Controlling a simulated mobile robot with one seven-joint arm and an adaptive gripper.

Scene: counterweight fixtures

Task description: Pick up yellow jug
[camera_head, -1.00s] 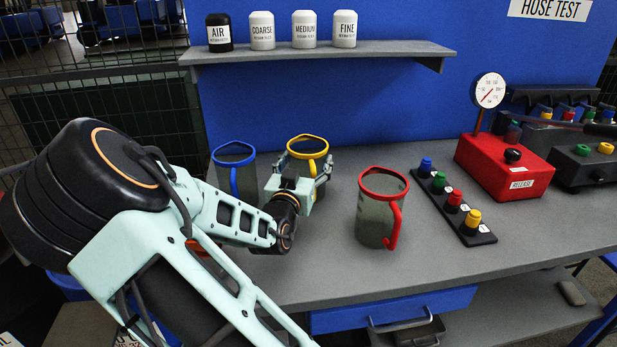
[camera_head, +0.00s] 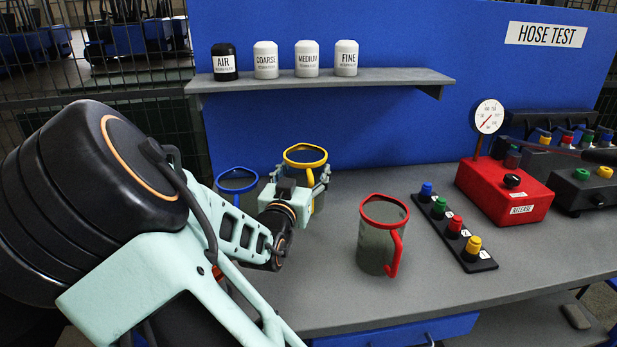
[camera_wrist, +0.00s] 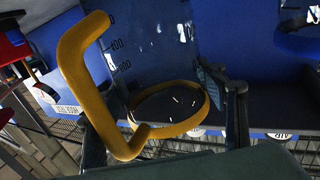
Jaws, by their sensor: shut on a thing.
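The yellow jug (camera_head: 305,157) is a see-through jug with a yellow rim, at the back of the bench below the shelf. My gripper (camera_head: 303,184) is shut on the jug, and the jug's lower body is mostly hidden behind it. In the wrist view the jug's yellow handle (camera_wrist: 78,75) and rim (camera_wrist: 170,128) fill the middle, with graduation marks on the clear wall. One gripper finger (camera_wrist: 237,115) shows to the right of the jug. The jug appears slightly above the bench.
A blue-rimmed jug (camera_head: 237,181) stands left, partly behind my arm. A red-rimmed jug (camera_head: 382,235) stands right. The shelf (camera_head: 330,80) with labelled bottles is above. A button strip (camera_head: 455,233) and red gauge box (camera_head: 505,188) are farther right. Bare bench lies in front.

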